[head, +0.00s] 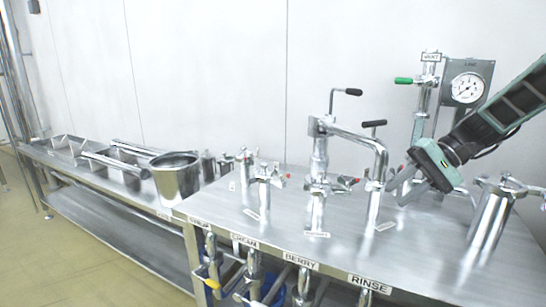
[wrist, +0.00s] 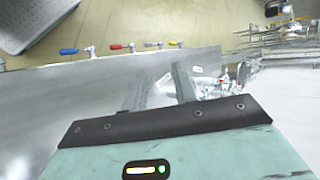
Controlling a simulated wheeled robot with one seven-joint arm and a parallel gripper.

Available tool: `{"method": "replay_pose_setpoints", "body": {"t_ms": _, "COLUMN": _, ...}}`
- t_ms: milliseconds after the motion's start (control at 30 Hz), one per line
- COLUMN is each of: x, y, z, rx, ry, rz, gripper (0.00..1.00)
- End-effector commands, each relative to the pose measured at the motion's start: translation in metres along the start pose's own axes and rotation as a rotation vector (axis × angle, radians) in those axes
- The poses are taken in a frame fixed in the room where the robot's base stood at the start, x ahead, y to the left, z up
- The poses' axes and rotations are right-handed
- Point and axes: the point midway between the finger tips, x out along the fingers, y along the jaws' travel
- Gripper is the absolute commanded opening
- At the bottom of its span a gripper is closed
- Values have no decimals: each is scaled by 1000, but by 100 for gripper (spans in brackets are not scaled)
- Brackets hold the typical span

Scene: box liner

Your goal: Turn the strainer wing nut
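A steel canister (head: 490,222) stands at the right of the bench and looks like the strainer. A clamp with small handles (head: 510,183) sits on its top; I cannot make out for certain which part is the wing nut. My gripper (head: 398,188) hangs left of the canister, beside the pipe fittings, pointing down and left. In the wrist view my gripper (wrist: 158,80) has its two fingers apart. Shiny fittings (wrist: 203,90) show between and right of the fingers. I see nothing held, and contact with the fittings cannot be told.
A swivel pipe (head: 345,135) with black handles stands left of my gripper. A gauge panel (head: 466,88) and a green-handled valve (head: 404,80) rise behind. A steel pot (head: 176,178) stands further left. The bench front right (head: 420,255) is clear.

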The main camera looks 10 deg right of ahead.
Motion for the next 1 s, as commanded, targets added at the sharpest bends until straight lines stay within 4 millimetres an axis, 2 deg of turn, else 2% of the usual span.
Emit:
{"method": "replay_pose_setpoints", "body": {"t_ms": 33, "x": 28, "y": -14, "z": 20, "rx": -44, "ry": -46, "rz": 78, "gripper": 28}}
{"method": "replay_pose_setpoints", "body": {"t_ms": 200, "x": 97, "y": -32, "z": 85, "rx": -201, "ry": -139, "rz": 319, "gripper": 28}}
{"method": "replay_pose_setpoints", "body": {"t_ms": 400, "x": 149, "y": -31, "z": 164, "rx": -448, "ry": -195, "rz": 562, "gripper": 28}}
{"method": "replay_pose_setpoints", "body": {"t_ms": 600, "x": 176, "y": -16, "z": 233, "rx": -741, "ry": -207, "rz": 732, "gripper": 28}}
{"method": "replay_pose_setpoints", "body": {"t_ms": 700, "x": 181, "y": -8, "z": 256, "rx": -870, "ry": -203, "rz": 777, "gripper": 28}}
{"method": "replay_pose_setpoints", "body": {"t_ms": 833, "x": 184, "y": -1, "z": 274, "rx": -981, "ry": -198, "rz": 806, "gripper": 28}}
{"method": "replay_pose_setpoints", "body": {"t_ms": 1000, "x": 186, "y": 2, "z": 281, "rx": -1030, "ry": -193, "rz": 814, "gripper": 28}}
